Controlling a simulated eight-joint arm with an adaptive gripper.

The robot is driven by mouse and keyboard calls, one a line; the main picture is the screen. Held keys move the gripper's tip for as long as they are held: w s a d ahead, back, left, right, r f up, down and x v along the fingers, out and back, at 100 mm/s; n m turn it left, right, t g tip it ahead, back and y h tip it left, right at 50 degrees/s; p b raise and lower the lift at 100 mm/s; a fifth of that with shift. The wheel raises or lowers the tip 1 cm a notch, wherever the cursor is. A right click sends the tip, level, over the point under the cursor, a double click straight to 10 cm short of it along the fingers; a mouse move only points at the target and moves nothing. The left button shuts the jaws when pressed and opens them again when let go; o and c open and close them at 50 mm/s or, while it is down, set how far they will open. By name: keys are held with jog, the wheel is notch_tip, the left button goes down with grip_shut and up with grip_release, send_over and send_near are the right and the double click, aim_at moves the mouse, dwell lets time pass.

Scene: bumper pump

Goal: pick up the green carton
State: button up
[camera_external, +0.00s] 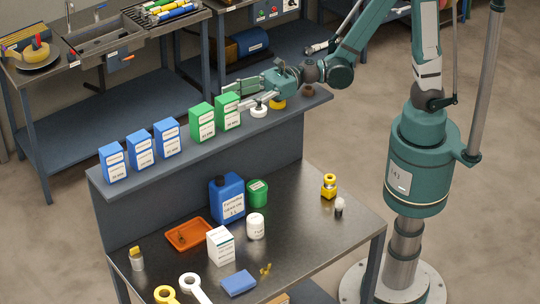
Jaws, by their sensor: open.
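Two green cartons with white labels stand upright on the raised shelf. One green carton (202,123) is on the left, the other green carton (227,112) close to its right. My gripper (236,95) reaches in from the right at the shelf and points left. It is open, with its fingertips beside the right green carton. From this angle I cannot tell whether they touch it or partly straddle it. Nothing shows as held.
Three blue cartons (140,150) stand left on the shelf (105,188). A white round item (259,111) and a yellow one (278,103) sit under my gripper. The lower bench (300,235) holds a blue jug (227,198), an orange tray (189,235) and a white box (220,245).

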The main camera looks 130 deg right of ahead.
aim_at(219, 106)
jog(key=shift+w, duration=1.9)
jog(key=c, duration=1)
